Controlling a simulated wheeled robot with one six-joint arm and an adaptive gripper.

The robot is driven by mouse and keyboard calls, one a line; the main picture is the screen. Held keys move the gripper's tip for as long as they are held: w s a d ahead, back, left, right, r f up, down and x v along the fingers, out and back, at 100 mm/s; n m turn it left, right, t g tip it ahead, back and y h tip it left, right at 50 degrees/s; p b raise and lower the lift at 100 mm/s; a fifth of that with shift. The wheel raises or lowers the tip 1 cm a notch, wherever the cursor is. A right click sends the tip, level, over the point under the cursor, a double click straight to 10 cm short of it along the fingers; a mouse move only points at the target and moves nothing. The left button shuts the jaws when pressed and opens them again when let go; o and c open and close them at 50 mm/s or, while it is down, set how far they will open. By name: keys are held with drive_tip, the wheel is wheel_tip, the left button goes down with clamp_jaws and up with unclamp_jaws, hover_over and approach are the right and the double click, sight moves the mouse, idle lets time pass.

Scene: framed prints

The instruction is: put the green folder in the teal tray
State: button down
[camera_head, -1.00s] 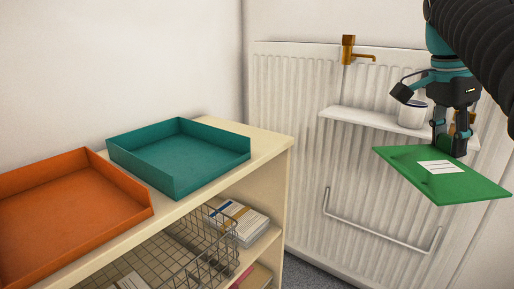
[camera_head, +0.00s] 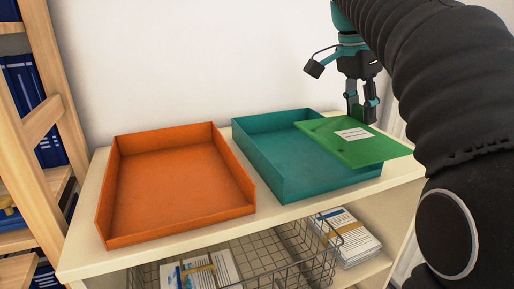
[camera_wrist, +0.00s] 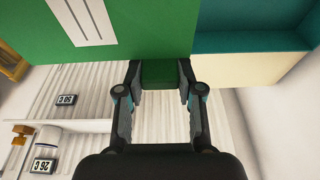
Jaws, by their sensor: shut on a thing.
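The green folder (camera_head: 358,143) with a white label is held flat by its edge in my gripper (camera_head: 362,106). My gripper is shut on the folder's far edge. In the head view the folder overlaps the right part of the teal tray (camera_head: 270,158), and its right end reaches past the tray's right side. The tray is empty where it shows. In the wrist view, my gripper (camera_wrist: 160,80) grips a green tab of the folder (camera_wrist: 130,35), and a piece of the teal tray (camera_wrist: 250,40) shows at the upper right. The height of the folder over the tray is hard to tell.
An empty orange tray (camera_head: 175,185) stands left of the teal tray on the cream shelf unit (camera_head: 80,262). A wire basket (camera_head: 270,262) and paper stacks (camera_head: 350,240) sit below. A wooden rack (camera_head: 45,110) with blue binders stands at left.

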hover_over(317, 144)
drive_tip(key=a, duration=0.1)
drive_tip(key=f, duration=0.7)
drive_tip(key=shift+s, duration=0.2)
drive_tip(key=shift+f+b, duration=0.45)
drive_tip(key=shift+f, duration=1.55)
drive_tip(key=shift+f, duration=0.15)
drive_tip(key=c, duration=0.7)
unclamp_jaws()
drive_tip(key=p+v, duration=0.3)
drive_tip(key=v, duration=0.9)
